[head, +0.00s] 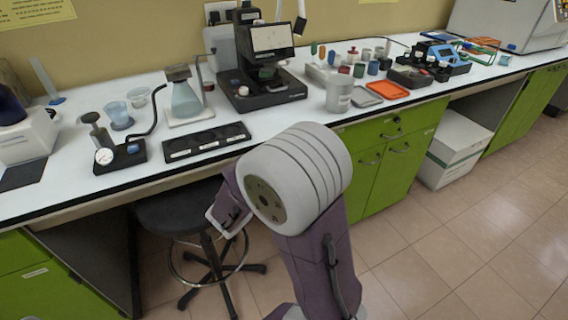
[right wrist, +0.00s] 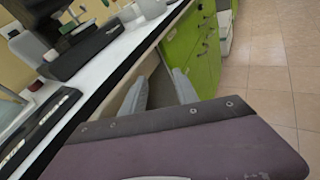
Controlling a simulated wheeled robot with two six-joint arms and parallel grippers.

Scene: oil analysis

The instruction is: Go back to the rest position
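My right arm (head: 305,225) rises from the bottom of the head view, in front of the bench, with its pale rounded joint near the bench's front edge. Its gripper is mostly hidden behind the arm there. In the right wrist view my right gripper (right wrist: 160,92) shows two grey fingers standing apart with nothing between them. They are in front of the bench edge and the green cabinets, touching nothing that I can see. A purple arm link fills the bottom of that view. My left gripper is in neither view.
The white bench (head: 245,117) holds a black instrument (head: 262,87), a flask (head: 186,100), a black tray (head: 207,142) and several small containers. A black stool (head: 180,212) stands under the bench, close to my arm. Green cabinets (head: 390,155) and a white box (head: 455,148) stand right. Tiled floor is clear at right.

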